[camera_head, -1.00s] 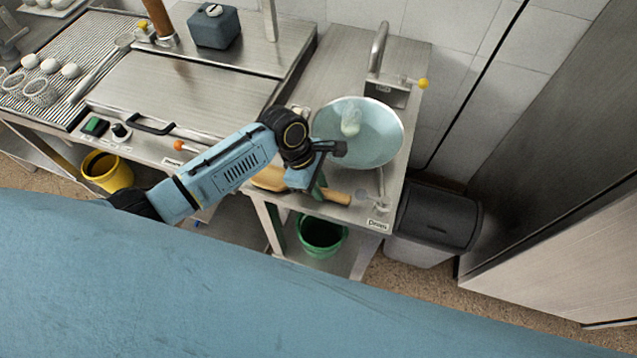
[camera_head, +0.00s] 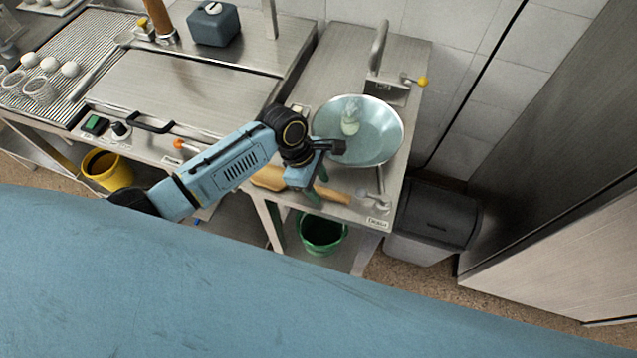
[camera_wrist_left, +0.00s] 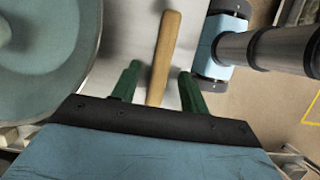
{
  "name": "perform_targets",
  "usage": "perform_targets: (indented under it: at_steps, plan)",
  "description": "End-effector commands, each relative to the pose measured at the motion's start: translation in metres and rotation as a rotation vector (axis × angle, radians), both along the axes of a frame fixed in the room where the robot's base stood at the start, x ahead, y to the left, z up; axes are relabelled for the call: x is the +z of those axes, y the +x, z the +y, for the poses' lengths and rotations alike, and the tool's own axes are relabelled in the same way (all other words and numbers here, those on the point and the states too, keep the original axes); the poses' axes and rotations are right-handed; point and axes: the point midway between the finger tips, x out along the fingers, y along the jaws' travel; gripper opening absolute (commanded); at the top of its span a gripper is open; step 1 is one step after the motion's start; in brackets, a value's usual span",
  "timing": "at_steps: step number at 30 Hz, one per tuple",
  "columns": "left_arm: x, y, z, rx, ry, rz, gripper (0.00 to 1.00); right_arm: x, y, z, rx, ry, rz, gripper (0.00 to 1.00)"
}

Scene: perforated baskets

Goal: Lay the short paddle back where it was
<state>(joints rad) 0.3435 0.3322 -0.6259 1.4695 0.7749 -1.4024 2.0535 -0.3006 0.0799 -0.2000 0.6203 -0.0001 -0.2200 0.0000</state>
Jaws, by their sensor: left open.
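The short wooden paddle (camera_head: 333,194) lies on the steel counter near its front edge, below the round basin. My left gripper (camera_head: 312,191) is over it and covers its middle; the wider end (camera_head: 268,178) shows to the left of the gripper. In the left wrist view the paddle's handle (camera_wrist_left: 165,45) runs between the two green fingers of my open left gripper (camera_wrist_left: 160,72), with a gap on both sides. My right gripper is in neither view.
The round basin (camera_head: 380,140) holds a pale glass-like item (camera_head: 350,118), close beside my gripper. A tap (camera_head: 378,48) stands behind. A green bucket (camera_head: 322,235) is below the counter; a dark bin (camera_head: 435,215) stands at its right.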

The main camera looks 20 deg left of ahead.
Motion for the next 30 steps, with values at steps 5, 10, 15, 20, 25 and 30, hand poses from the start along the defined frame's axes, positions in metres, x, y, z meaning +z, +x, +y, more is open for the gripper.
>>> perform_targets:
  at_steps: [5,10,15,20,25,30]
  plan:
    - [0.029,0.001,0.011,0.0,0.001,-0.004,0.45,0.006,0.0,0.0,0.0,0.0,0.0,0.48]
    - [0.067,0.002,0.025,0.0,0.0,-0.004,0.45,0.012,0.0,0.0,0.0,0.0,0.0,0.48]
    - [0.098,0.002,0.036,0.0,0.001,-0.002,0.45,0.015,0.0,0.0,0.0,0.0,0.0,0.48]
    - [0.115,0.002,0.043,0.001,0.0,-0.002,0.45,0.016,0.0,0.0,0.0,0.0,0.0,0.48]
    - [0.121,0.001,0.045,0.0,0.0,0.001,0.45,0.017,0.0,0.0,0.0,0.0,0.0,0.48]
    - [0.121,0.001,0.045,-0.001,0.0,0.0,0.45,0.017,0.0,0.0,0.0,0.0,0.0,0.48]
